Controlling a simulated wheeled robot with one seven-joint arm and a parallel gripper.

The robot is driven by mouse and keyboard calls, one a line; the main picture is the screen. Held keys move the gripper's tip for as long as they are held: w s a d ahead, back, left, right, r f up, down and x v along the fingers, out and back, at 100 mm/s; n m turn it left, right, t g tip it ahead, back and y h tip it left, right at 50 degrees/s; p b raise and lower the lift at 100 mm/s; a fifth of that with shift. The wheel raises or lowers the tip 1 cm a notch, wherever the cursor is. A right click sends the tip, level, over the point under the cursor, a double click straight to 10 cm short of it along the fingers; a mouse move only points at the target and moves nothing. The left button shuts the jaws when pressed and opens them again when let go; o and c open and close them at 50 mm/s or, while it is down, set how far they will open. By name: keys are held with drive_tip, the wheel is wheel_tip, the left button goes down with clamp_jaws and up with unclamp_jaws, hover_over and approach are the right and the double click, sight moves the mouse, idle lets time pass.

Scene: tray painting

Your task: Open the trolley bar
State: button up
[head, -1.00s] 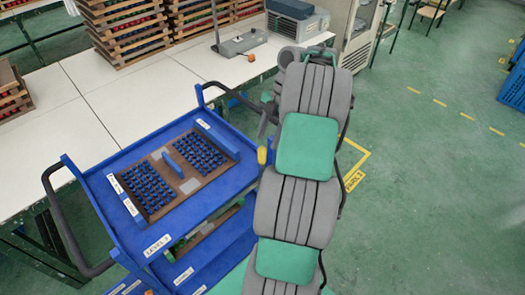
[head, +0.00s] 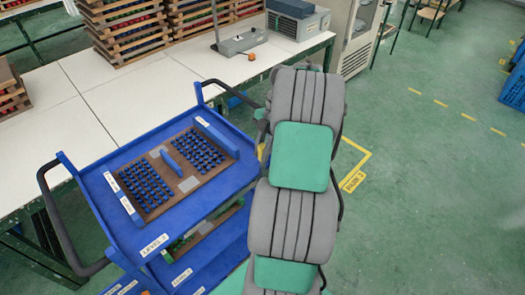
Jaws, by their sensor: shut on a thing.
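The blue trolley (head: 100,200) stands in the left half of the head view, beside the white worktable. A black curved handle (head: 62,228) is at its left end and another (head: 235,92) at its far right end. A small yellow part (head: 261,151) shows at the trolley's right edge, partly covered by my arm. Whether it belongs to the trolley bar I cannot tell. My grey and green arm reaches up along the trolley's right side. My gripper is hidden behind the arm, so its fingers and what they touch cannot be seen.
A brown tray (head: 185,186) with rows of blue pieces lies on the trolley's top shelf. The white worktable (head: 130,92) holds stacked wooden trays (head: 122,30) and a grey device (head: 243,41). The green floor to the right is open.

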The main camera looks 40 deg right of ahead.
clamp_jaws()
idle(0.9)
